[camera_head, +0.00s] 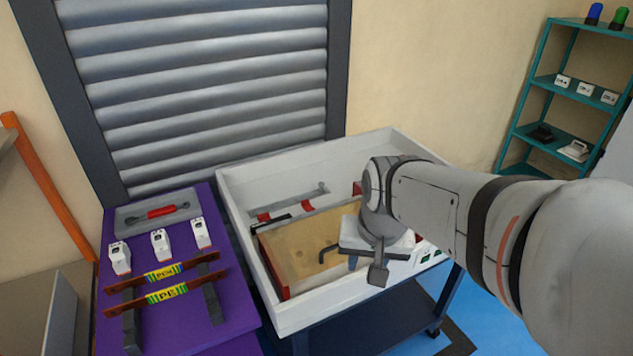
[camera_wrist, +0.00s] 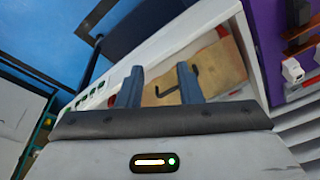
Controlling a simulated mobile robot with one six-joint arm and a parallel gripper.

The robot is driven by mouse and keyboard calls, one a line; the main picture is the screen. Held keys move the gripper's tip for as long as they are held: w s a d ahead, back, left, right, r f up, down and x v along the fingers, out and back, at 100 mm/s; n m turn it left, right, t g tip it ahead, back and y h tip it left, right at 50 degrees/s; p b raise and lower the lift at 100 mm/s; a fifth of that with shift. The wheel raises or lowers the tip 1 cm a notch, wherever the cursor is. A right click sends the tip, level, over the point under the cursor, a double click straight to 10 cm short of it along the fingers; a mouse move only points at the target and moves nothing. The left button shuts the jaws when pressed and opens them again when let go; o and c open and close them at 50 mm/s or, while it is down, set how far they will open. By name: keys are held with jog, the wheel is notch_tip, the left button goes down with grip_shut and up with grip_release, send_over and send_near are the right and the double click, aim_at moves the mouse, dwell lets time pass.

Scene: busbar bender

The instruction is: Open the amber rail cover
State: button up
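The amber rail cover (camera_head: 297,254) is a flat tan panel inside a white open box, and it lies closed over part of the box floor. A dark bent handle (camera_head: 328,253) stands on its right part. My gripper (camera_head: 378,274) is above the box's front right, to the right of the handle. In the wrist view my gripper (camera_wrist: 160,72) is open, its two dark fingers apart and nothing held. The cover (camera_wrist: 215,70) and its handle (camera_wrist: 170,92) appear beyond and between the fingers; contact is not visible. My wrist hides the cover's right end.
The white box (camera_head: 235,205) has raised walls around the cover. A grey bar with red bands (camera_head: 292,203) lies behind it. A purple table (camera_head: 200,320) with white modules and labelled rails stands left. A teal shelf (camera_head: 525,130) stands at the back right.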

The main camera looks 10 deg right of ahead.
jog(key=w+d+f+m+p, duration=0.1)
jog(key=w+f+m, duration=0.1)
jog(key=w+m, duration=0.5)
jog(key=w+f+m+p, duration=0.15)
jog(key=w+m, duration=0.25)
jog(key=w, duration=0.5)
jog(key=shift+g, duration=0.3)
jog(key=f, duration=0.5)
jog(key=w+f, duration=0.1)
jog(key=f, duration=0.2)
jog(key=shift+a+f, duration=0.1)
jog(key=shift+f, duration=0.1)
grip_shut()
jog(key=shift+a+y, duration=0.1)
jog(key=shift+y, duration=0.2)
